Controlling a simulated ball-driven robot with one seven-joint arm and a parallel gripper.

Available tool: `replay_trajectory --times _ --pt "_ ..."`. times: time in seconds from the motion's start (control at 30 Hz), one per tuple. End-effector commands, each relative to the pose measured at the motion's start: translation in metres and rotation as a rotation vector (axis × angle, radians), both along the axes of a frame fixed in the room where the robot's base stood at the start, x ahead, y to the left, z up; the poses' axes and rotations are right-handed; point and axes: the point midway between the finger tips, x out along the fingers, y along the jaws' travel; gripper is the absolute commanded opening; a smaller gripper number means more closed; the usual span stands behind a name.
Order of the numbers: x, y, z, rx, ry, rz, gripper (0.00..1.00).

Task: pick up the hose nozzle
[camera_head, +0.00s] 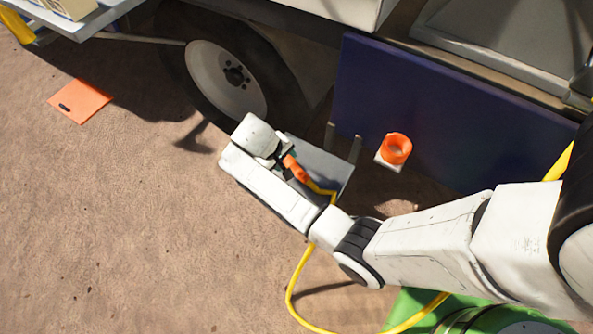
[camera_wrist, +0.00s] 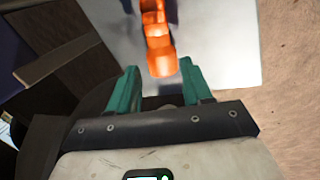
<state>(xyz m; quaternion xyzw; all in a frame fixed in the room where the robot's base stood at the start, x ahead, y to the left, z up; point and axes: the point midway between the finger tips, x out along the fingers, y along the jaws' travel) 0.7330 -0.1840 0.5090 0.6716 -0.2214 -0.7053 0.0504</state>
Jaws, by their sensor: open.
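The orange hose nozzle (camera_head: 296,170) lies over a grey plate (camera_head: 332,170), with a yellow hose (camera_head: 321,190) running from it. In the wrist view the nozzle (camera_wrist: 158,42) is just ahead of my gripper (camera_wrist: 159,72), in line with the gap between its two green fingers. The fingers are apart and nothing is held between them. Whether the nozzle's near end lies between the fingertips is hard to tell. In the head view my gripper (camera_head: 274,160) is beside the nozzle and partly hidden by my arm.
A vehicle wheel (camera_head: 228,78) is behind my gripper. A dark blue panel (camera_head: 450,115) stands at the right. An orange ring (camera_head: 397,148) sits on a small white base near the panel. An orange board (camera_head: 80,101) lies on open brown ground at left. A green object (camera_head: 405,308) is at bottom right.

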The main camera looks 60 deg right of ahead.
Motion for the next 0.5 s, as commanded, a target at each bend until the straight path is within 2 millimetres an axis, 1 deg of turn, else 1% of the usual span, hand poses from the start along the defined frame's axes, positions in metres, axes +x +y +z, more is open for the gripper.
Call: replay_trajectory --times 0.2,0.3,0.4,0.5 --pt "0.002 -0.012 -0.031 0.0 0.001 -0.002 0.5" --pt "0.001 -0.016 -0.041 0.0 0.001 -0.002 0.5" --pt "0.0 -0.019 -0.046 0.0 0.001 -0.001 0.5" --pt "0.0 -0.02 -0.047 0.001 -0.001 -0.001 0.5"
